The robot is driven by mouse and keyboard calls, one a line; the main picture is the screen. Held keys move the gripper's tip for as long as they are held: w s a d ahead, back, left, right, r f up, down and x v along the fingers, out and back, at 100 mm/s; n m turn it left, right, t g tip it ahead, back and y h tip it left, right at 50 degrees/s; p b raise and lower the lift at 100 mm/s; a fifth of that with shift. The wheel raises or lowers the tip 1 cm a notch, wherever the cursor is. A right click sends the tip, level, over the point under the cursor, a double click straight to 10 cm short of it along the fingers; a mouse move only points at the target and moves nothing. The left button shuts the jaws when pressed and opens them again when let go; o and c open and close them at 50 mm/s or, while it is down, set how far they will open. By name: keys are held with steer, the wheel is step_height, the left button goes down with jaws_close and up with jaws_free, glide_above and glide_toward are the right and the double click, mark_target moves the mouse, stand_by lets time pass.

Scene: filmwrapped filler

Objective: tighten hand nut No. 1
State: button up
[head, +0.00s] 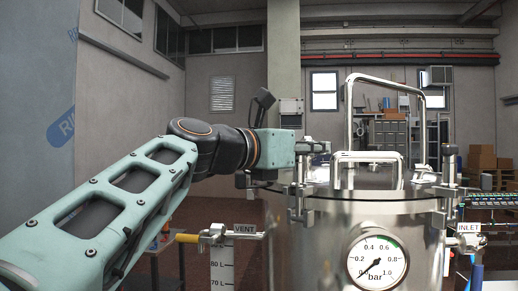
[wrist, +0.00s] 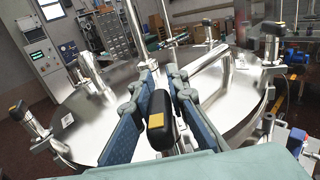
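A black hand nut with a yellow mark on its top (wrist: 158,118) stands between the two fingers of my gripper (wrist: 161,85). I see no number on it, so I cannot tell if it is No. 1. The blue ribbed fingers are apart, one on each side of the nut, with narrow gaps showing along it. The nut's lower part is hidden by my gripper. In the head view my gripper (head: 315,148) is over the left side of the steel vessel (head: 320,235), small and partly hidden. The round lid (wrist: 100,115) lies below the fingers.
Other hand nuts stand around the lid rim, at the left (wrist: 18,112), back left (wrist: 87,65) and right (wrist: 272,32). A tall bar handle (head: 386,78) rises above the lid. A pressure gauge (head: 377,262), a VENT valve (head: 215,237) and an INLET valve (head: 468,240) sit on the vessel.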

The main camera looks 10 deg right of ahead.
steer(key=shift+r+g, duration=0.1)
steer(key=shift+g, duration=0.2)
jaws_close()
